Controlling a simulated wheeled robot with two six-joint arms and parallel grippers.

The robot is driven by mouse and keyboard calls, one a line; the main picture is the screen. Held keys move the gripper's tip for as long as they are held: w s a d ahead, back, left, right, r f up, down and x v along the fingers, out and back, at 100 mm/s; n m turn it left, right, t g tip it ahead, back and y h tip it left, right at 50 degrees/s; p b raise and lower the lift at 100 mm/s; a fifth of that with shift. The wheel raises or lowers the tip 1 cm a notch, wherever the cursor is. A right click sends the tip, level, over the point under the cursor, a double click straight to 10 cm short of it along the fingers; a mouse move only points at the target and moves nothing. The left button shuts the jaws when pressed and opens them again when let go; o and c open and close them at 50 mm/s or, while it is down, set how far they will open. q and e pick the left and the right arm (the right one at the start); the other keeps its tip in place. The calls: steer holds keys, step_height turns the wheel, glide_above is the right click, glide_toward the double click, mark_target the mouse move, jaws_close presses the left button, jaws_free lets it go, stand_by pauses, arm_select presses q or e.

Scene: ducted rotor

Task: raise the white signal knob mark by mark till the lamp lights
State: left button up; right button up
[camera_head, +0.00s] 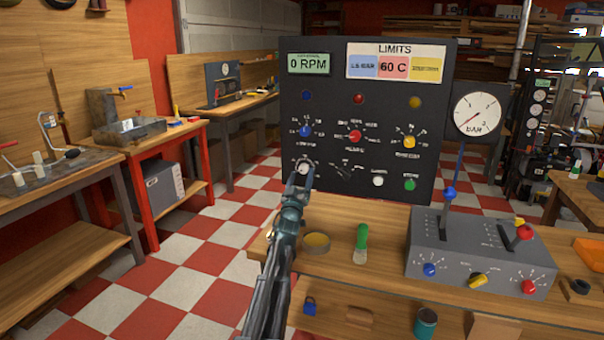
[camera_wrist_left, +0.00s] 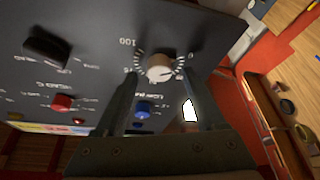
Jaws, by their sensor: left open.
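The white signal knob (camera_head: 304,168) sits at the lower left of the black panel (camera_head: 440,130). In the left wrist view the knob (camera_wrist_left: 160,67) has a ring of marks, with 100 legible at one end. My left gripper (camera_head: 299,182) is at the knob, partly covering it in the head view. In the left wrist view the gripper (camera_wrist_left: 158,88) is open, one finger to each side of the knob; I cannot tell whether they touch it. The blue (camera_head: 305,95), red (camera_head: 358,98) and yellow (camera_head: 414,102) lamps look dim. My right gripper is not in view.
A green 0 RPM display (camera_head: 309,63) and a LIMITS card (camera_head: 396,62) top the panel. Blue (camera_head: 305,131), red (camera_head: 355,136) and yellow (camera_head: 409,141) knobs sit close above. The bench (camera_head: 385,225) holds a yellow-filled dish (camera_head: 316,242), a green-handled tool (camera_head: 361,240) and a grey control box (camera_head: 440,250).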

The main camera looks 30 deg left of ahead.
arm_select(q)
steer(key=shift+x, duration=0.85)
steer(key=shift+r, duration=0.1)
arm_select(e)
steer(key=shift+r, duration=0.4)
arm_select(q)
jaws_close()
steer(key=shift+m, duration=0.3)
